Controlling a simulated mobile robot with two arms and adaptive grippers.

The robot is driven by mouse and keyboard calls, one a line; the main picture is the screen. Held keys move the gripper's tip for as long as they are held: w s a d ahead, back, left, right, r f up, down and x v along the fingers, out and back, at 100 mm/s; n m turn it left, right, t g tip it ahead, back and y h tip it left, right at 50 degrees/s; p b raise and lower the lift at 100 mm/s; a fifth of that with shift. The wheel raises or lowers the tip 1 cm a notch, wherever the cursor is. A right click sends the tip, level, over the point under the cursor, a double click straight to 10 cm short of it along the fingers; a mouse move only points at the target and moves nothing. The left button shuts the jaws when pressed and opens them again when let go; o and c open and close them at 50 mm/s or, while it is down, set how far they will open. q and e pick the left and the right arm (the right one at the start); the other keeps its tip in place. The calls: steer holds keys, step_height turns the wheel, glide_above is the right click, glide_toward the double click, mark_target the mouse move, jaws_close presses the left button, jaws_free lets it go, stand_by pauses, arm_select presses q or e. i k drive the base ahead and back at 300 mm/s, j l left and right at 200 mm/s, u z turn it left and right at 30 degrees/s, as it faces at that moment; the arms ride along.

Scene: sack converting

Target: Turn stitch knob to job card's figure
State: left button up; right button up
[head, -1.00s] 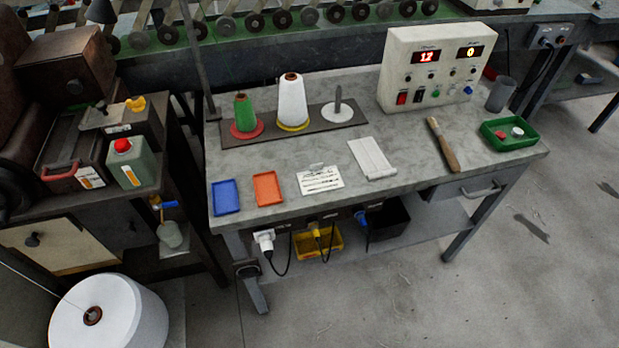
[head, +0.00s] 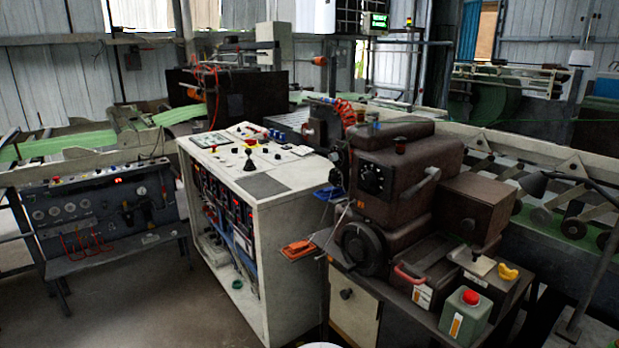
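A brown sewing machine (head: 405,185) stands right of centre. A round black dial with pale marks (head: 373,179) is on its left-facing side; its setting is too small to read, and I cannot tell for sure that it is the stitch knob. A dark handwheel (head: 362,249) sits below it. A lined white card lay on the grey bench in the earlier head view; the bench is out of view now, so I see no job card that I can make out. Neither of my grippers shows.
A white control cabinet (head: 292,213) with knobs on top stands left of the machine. A green container with a red cap (head: 467,315) stands on the machine's table at front right. A grey panel desk (head: 105,208) is at far left. Floor (head: 150,305) is clear at front left.

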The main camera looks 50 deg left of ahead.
mark_target(369, 179)
steer(key=u, duration=1.25)
